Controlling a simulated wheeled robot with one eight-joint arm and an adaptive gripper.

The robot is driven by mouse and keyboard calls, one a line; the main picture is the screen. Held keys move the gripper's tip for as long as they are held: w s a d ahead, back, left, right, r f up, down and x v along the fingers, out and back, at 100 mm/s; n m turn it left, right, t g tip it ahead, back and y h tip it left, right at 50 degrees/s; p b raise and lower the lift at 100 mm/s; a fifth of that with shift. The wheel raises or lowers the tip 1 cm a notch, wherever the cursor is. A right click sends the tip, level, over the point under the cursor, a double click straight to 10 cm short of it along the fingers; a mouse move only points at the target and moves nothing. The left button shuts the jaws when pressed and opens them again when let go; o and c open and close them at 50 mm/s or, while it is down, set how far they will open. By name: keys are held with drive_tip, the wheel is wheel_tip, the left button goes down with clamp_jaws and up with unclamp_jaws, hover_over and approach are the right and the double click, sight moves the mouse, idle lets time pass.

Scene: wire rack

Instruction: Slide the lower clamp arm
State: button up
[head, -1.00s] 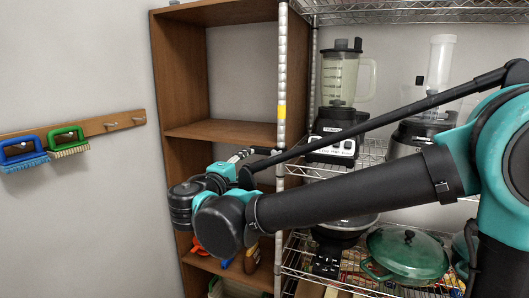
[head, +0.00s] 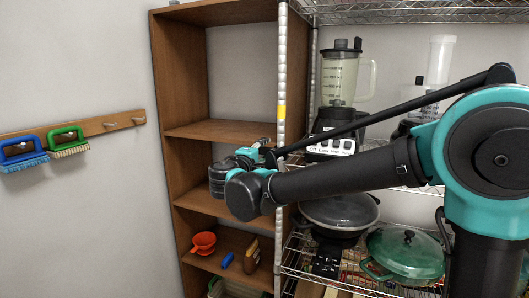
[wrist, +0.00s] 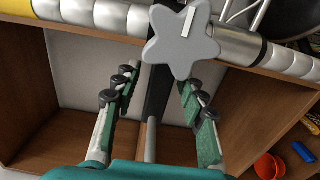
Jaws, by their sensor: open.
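A clamp with a grey star-shaped knob (wrist: 182,42) sits against the round metal rack post (wrist: 235,43) in the wrist view. A dark bar (wrist: 158,92) runs from behind the knob down between my fingers, with a grey rod (wrist: 150,140) below it. I cannot tell which part is the lower clamp arm. My gripper (wrist: 160,83) is open, one finger on each side of the bar, with visible gaps. In the head view my gripper (head: 262,150) is close to the post, and the clamp there is small and mostly hidden.
A wooden shelf unit (head: 240,131) stands left of the wire rack (head: 350,289). A blender (head: 340,85), a dark pan (head: 342,208) and a green pot (head: 407,252) stand on the rack. An orange funnel (head: 203,242) is on a lower wooden shelf.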

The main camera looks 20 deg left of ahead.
sight(264, 147)
clamp_jaws()
idle(0.3)
wheel_tip(264, 147, up, 13)
idle(0.5)
unclamp_jaws()
drive_tip(key=shift+s, duration=0.15)
